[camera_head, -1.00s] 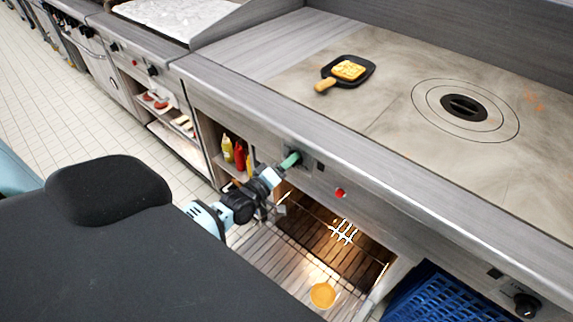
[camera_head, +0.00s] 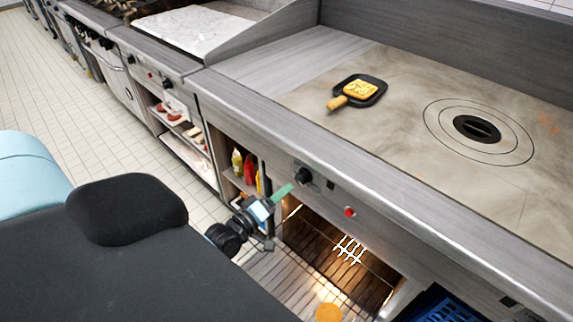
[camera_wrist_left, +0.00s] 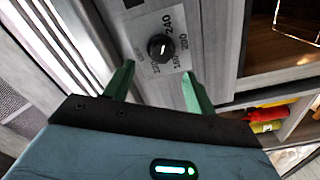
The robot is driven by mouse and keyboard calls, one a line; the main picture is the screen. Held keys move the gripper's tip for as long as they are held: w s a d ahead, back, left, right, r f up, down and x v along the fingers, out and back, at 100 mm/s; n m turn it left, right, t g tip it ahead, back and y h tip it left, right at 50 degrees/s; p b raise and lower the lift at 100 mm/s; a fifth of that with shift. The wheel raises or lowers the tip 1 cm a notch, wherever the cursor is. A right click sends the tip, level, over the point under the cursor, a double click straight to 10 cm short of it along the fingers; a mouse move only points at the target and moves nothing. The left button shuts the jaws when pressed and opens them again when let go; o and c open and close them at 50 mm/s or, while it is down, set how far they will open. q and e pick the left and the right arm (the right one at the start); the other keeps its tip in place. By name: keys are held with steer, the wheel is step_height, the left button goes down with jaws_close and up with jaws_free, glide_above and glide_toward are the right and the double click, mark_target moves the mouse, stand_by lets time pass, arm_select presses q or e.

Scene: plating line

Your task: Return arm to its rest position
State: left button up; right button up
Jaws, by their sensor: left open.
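My left gripper (camera_head: 284,190) is in front of the oven's control panel. Its green fingers are open and empty. A black oven knob (camera_head: 303,176) is just beyond the fingertips, with a small gap in the head view. In the left wrist view the two green fingers (camera_wrist_left: 157,72) stand apart, and the knob (camera_wrist_left: 160,47) shows between and beyond them, with temperature numbers around it. My right gripper is in neither view.
A black pan (camera_head: 366,91) with food (camera_head: 360,90) sits on the steel cooktop (camera_head: 410,130). Below the panel is a lit oven with a wire rack (camera_head: 300,250). Sauce bottles (camera_head: 248,167) stand on a shelf beside it. A blue crate (camera_head: 440,306) is at lower right. The tiled floor at left is clear.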

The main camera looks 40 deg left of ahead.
arm_select(q)
steer(key=shift+s, duration=0.15)
stand_by(0.4)
steer(key=s+d+f+m+g+p, duration=0.2)
steer(key=s+d+m+g, duration=0.1)
steer(key=s, duration=0.7)
steer(key=s+d+f+m+g+p, duration=0.2)
steer(key=s+d+m, duration=0.3)
steer(key=s, duration=0.5)
steer(key=s+d+f+m+g+p, duration=0.2)
steer(key=s+d, duration=0.5)
steer(key=s, duration=0.4)
steer(key=f+m+g, duration=0.1)
steer(key=m+g, duration=0.1)
steer(key=m, duration=0.1)
steer(key=shift+f, duration=0.15)
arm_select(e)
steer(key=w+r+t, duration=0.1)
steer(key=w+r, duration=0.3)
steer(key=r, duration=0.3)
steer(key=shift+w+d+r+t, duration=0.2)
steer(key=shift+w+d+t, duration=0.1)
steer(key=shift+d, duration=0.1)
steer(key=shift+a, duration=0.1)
